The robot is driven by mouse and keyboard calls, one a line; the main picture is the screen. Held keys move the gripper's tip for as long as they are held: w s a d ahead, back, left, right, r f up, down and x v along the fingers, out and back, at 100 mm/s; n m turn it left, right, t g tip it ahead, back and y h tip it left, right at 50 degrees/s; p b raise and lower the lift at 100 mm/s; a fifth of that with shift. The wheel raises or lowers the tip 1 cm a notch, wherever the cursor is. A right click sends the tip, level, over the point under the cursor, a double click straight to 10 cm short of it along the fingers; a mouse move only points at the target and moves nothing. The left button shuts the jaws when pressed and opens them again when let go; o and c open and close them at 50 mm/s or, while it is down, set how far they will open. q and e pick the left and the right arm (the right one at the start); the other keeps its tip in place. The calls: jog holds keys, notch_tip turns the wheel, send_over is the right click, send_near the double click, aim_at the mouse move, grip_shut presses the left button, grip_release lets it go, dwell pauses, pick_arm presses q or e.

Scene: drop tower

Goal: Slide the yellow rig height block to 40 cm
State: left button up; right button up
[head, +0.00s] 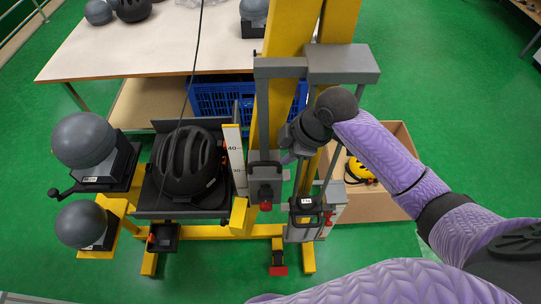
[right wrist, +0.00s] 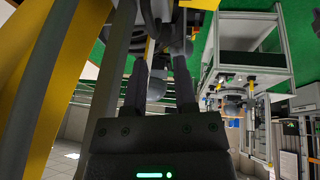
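The yellow rig (head: 283,70) stands upright mid-picture in the head view. A white scale (head: 236,160) on it shows 40 and, lower, 30. A dark grey block (head: 265,182) with a red part under it sits just right of the scale, around the 30 mark or lower; it looks like the height block. My right gripper (head: 291,157) is up and right of this block, mostly hidden by its own wrist. In the right wrist view its two fingers (right wrist: 160,78) stand apart, with rig parts visible in the gap; no grip shows. My left gripper is not in view.
A black helmet (head: 188,165) sits in a grey tray left of the scale. Grey balls (head: 84,140) stand further left. A boxy device (head: 305,215) is right of the block. A cardboard box (head: 385,203) stands behind my right arm. A table (head: 150,50) is behind.

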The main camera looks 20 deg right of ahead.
aim_at(268, 162)
jog(key=x, duration=0.3)
jog(key=w+b+x, duration=0.1)
jog(key=x, duration=0.2)
jog(key=b+x, duration=0.1)
jog(key=x, duration=0.2)
jog(key=shift+w+d+r, duration=0.1)
jog(key=shift+w+d, duration=0.15)
grip_shut()
dwell(1.0)
